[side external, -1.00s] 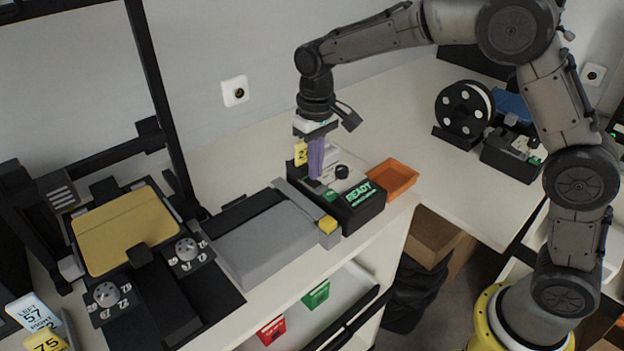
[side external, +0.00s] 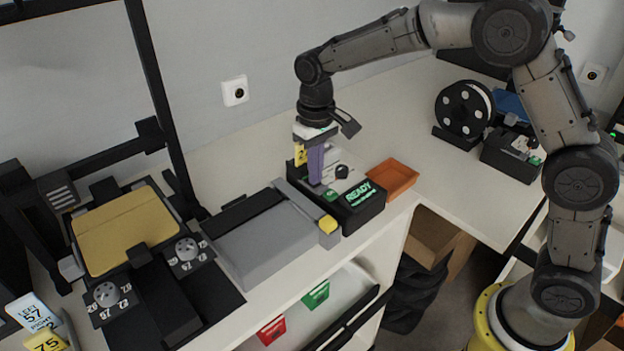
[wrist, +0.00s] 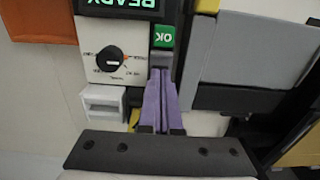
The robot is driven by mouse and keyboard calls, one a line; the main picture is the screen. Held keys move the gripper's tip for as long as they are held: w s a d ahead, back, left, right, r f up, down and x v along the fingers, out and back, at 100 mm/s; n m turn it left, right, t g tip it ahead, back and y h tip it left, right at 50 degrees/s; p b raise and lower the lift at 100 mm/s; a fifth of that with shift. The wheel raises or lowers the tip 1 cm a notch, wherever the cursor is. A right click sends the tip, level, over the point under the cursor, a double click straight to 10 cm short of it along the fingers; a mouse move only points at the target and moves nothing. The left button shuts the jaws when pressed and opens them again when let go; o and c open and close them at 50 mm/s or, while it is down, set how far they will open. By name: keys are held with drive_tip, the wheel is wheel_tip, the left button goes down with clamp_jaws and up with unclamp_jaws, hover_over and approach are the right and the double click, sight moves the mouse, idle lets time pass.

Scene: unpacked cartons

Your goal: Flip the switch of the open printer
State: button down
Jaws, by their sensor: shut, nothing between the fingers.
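The open-frame printer has a tan bed (side external: 125,230) and dark upright frame at the left in the side view. To its right, a black-and-white control box (side external: 362,210) has a lit READY display (wrist: 118,5), a black knob (wrist: 110,59) and a green OK button (wrist: 163,37). My gripper (side external: 315,182) has purple fingers, shut and empty, pointing down at the box's top. In the wrist view the fingertips (wrist: 160,72) are just below the OK button, at a small dark slot. I cannot tell whether they touch it. No switch shows clearly; the fingers may hide it.
A grey block (side external: 260,245) with a yellow button (side external: 327,224) adjoins the box on the left. A white bracket (wrist: 103,102) stands close beside the fingers.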

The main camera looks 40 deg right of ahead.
drive_tip(key=shift+f, duration=0.2)
drive_tip(key=shift+r, duration=3.55)
drive_tip(key=shift+d, duration=0.1)
drive_tip(key=s+d+r+m+t, duration=0.1)
drive_tip(key=s+d+r+t, duration=0.45)
drive_tip(key=s+r, duration=0.8)
drive_tip(key=s+d+f, duration=0.1)
drive_tip(key=s+f, duration=0.4)
drive_tip(key=s, duration=0.2)
drive_tip(key=s+d+f+n, duration=0.1)
drive_tip(key=s+d+f, duration=0.1)
drive_tip(key=s+f, duration=0.3)
drive_tip(key=s, duration=0.3)
drive_tip(key=shift+s+f, duration=0.2)
drive_tip(key=shift+s, duration=0.05)
